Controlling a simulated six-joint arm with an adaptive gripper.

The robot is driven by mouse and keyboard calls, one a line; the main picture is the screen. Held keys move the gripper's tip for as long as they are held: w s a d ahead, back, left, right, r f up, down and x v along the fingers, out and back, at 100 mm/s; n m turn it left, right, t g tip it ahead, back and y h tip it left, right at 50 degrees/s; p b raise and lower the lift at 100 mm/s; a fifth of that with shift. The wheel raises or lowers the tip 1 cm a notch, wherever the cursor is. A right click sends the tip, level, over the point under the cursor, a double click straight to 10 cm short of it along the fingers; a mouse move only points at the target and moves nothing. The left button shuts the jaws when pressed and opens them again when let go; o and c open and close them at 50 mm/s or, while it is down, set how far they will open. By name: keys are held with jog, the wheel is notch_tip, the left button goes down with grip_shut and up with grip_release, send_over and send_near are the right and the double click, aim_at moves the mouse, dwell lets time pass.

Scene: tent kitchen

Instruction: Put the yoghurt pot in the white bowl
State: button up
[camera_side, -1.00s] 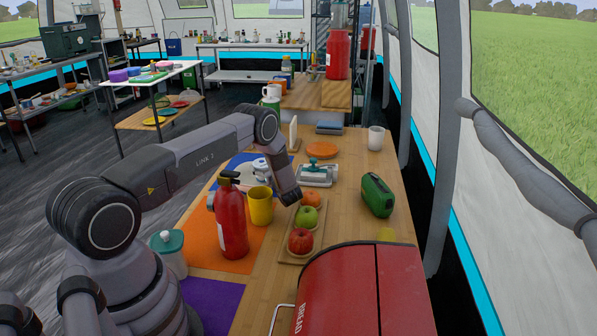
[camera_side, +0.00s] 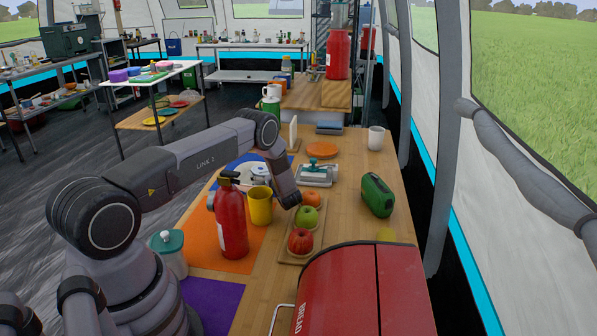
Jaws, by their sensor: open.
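My wrist comes down over the table behind the yellow cup (camera_side: 260,206). A pale rounded thing (camera_side: 250,160), perhaps the white bowl, shows partly on the blue mat behind my wrist. I cannot make out the yoghurt pot; it may be hidden by the extinguisher, the cup or my arm.
A wooden tray (camera_side: 287,258) with apples and an orange lies right of the cup. A green device (camera_side: 377,195), white mug (camera_side: 376,138) and red bread bin (camera_side: 345,293) stand to the right. A teal-lidded jar (camera_side: 168,252) stands front left. The table's right middle has free room.

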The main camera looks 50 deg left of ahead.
jog(key=shift+r, duration=0.4)
jog(key=d, duration=0.4)
jog(key=shift+s+d+r, duration=0.2)
jog(key=shift+s+d, duration=0.05)
jog(key=s+d+r+n+g+h, duration=0.1)
jog(key=s+d+r+n+g, duration=0.15)
jog(key=r, duration=0.65)
jog(key=s+d+r+n+g+h, duration=0.1)
jog(key=s+r+n, duration=0.15)
jog(key=r, duration=0.75)
jog(key=s+d+r+n+g+h, duration=0.1)
jog(key=s+d+r+n+h, duration=0.3)
jog(key=s+d+r+n, duration=0.45)
jog(key=s+d+r+n+t+h, duration=0.2)
jog(key=s+d+h, duration=0.4)
jog(key=s+d, duration=0.3)
jog(key=s+d+r+n+t+h, duration=0.3)
jog(key=s+d+t+h, duration=0.2)
jog(key=s+d, duration=0.5)
jog(key=d, duration=0.3)
jog(key=shift+r+h, duration=0.4)
